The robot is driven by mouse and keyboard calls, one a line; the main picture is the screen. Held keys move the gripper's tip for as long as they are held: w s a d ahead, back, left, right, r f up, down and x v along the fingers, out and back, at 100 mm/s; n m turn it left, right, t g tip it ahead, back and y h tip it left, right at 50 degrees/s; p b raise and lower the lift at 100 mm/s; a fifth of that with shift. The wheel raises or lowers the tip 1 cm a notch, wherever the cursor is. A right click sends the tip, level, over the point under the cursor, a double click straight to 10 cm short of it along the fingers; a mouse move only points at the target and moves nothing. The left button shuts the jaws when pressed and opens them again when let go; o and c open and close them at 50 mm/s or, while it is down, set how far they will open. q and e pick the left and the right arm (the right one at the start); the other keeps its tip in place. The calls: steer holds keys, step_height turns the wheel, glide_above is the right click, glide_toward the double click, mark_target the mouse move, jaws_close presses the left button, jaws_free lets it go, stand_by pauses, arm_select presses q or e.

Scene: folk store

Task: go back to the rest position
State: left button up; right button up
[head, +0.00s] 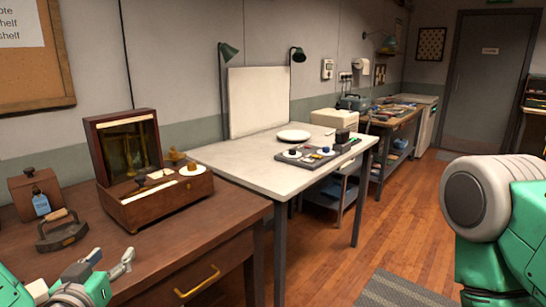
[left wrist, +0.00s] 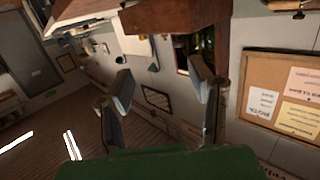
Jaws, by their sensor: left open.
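My left gripper (head: 111,262) is low at the left of the head view, in front of the brown wooden desk (head: 240,222). Its fingers are apart with nothing between them. In the left wrist view my left gripper (left wrist: 160,88) also shows two spread, empty fingers, and the room behind them appears tilted. Part of my right arm fills the right edge of the head view. My right gripper is out of the picture.
An open wooden box (head: 165,205), a dark iron (head: 62,232) and a small brown box with a blue tag (head: 35,194) stand on the desk. A pale table (head: 245,170) carries a white plate (head: 293,136) and a grey tray (head: 318,158). Wooden floor (head: 400,235) is open at right.

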arm_select(q)
steer(key=s+d+f+m+g+h, duration=0.1)
steer(key=s+d+f+g, duration=0.25)
steer(key=f, duration=0.45)
steer(key=s+d+f+m+g+h, duration=0.1)
steer(key=s+d+f+g+h, duration=0.15)
steer(key=s+f, duration=0.45)
steer(key=s+a+f+g+y, duration=0.1)
steer(key=s+f+g, duration=0.4)
steer(key=s, duration=0.4)
steer(key=s+a+f+g+y, duration=0.1)
steer(key=s+f+g, duration=0.4)
steer(key=s+f, duration=0.3)
steer(key=shift+s+a+f, duration=0.2)
steer(key=shift+s+f, duration=0.1)
steer(key=shift+s, duration=0.6)
steer(key=shift+w, duration=0.1)
stand_by(1.2)
